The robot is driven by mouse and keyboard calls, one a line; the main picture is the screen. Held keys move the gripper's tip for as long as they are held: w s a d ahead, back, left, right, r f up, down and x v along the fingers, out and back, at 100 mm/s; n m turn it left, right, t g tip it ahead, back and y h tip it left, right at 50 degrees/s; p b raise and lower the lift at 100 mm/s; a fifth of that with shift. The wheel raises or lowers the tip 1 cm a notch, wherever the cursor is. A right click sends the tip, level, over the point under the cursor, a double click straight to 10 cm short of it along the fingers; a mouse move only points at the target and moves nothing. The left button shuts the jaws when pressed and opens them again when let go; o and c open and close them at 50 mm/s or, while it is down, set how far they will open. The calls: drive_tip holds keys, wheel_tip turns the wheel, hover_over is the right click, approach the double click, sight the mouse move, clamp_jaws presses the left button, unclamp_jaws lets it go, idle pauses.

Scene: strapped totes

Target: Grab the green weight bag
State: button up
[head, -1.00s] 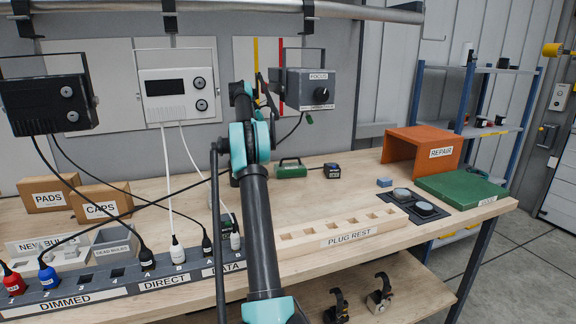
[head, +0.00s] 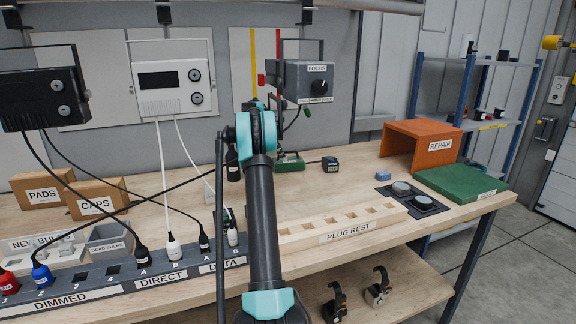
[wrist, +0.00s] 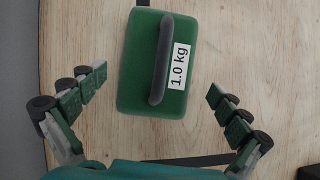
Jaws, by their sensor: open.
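The green weight bag (wrist: 132,62), marked 1.0 kg with a dark grey handle across its top, lies on the wooden bench. In the head view the bag (head: 291,165) is at the back of the bench, partly hidden by my arm and gripper. My gripper (wrist: 158,84) is open and empty. In the wrist view its two fingers stand apart, one to each side of the bag's lower end, with bare bench between them and the bag. The bag lies mostly ahead of the fingertips, towards the top of the picture.
A small dark device (head: 330,164) stands just right of the bag. The plug rest (head: 350,222) lies in front, the orange repair box (head: 420,142) and green mat (head: 460,184) to the right. Hanging fixtures, including the focus box (head: 309,83), and cables are behind and left.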

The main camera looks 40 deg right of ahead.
sight(288, 161)
drive_tip(key=x, duration=0.5)
drive_tip(key=shift+w+d, duration=0.15)
drive_tip(key=c, duration=1.7)
